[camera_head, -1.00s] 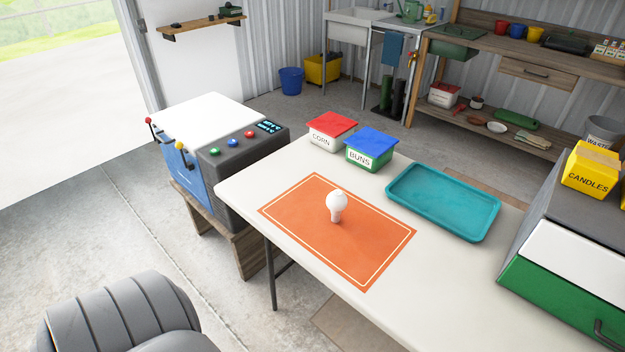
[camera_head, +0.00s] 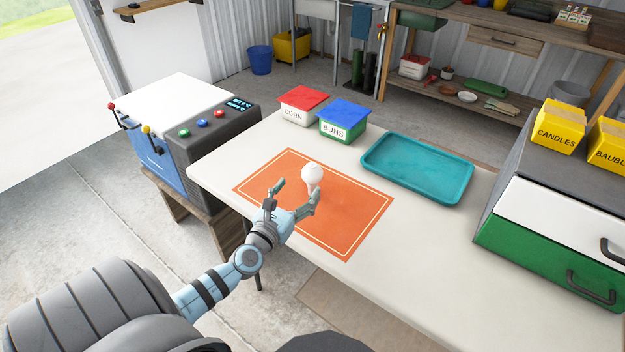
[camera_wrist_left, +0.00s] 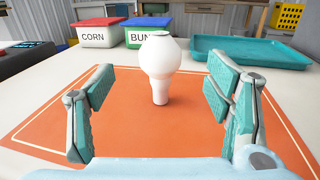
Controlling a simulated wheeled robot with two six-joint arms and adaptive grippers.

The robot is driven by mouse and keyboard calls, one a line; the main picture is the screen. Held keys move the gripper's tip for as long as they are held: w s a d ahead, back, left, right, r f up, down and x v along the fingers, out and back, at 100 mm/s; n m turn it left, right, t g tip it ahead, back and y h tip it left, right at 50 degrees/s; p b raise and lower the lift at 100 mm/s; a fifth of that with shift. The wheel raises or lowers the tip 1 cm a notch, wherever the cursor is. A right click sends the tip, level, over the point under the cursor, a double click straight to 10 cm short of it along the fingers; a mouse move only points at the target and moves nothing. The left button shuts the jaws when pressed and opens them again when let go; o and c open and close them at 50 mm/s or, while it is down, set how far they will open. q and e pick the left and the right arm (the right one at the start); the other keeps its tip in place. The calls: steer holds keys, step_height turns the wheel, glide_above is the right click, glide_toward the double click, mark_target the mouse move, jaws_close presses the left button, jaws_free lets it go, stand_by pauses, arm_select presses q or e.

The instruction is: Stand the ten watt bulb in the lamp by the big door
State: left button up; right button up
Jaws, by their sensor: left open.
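A white bulb (camera_head: 312,176) stands upright, globe up, on the orange mat (camera_head: 345,228) on the white table. My left gripper (camera_head: 297,190) is open just in front of the bulb. In the left wrist view the bulb (camera_wrist_left: 160,66) stands between and beyond the open fingers of the left gripper (camera_wrist_left: 160,100), with gaps on both sides. No wattage mark can be read on it. I see no lamp in these views. My right gripper is not in view.
A red-lidded CORN box (camera_head: 301,106) and a blue-lidded BUNS box (camera_head: 343,121) stand at the table's back left. A teal tray (camera_head: 417,168) lies behind the mat. A drawer cabinet (camera_head: 555,225) stands at right. The table's front right is clear.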

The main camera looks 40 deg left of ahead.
mark_target(307, 178)
arm_select(q)
steer(key=b+x, duration=0.1)
steer(key=x, duration=0.7)
steer(key=shift+w+f, duration=0.15)
steer(key=shift+w, duration=0.15)
steer(key=shift+s, duration=0.1)
steer(key=c, duration=1)
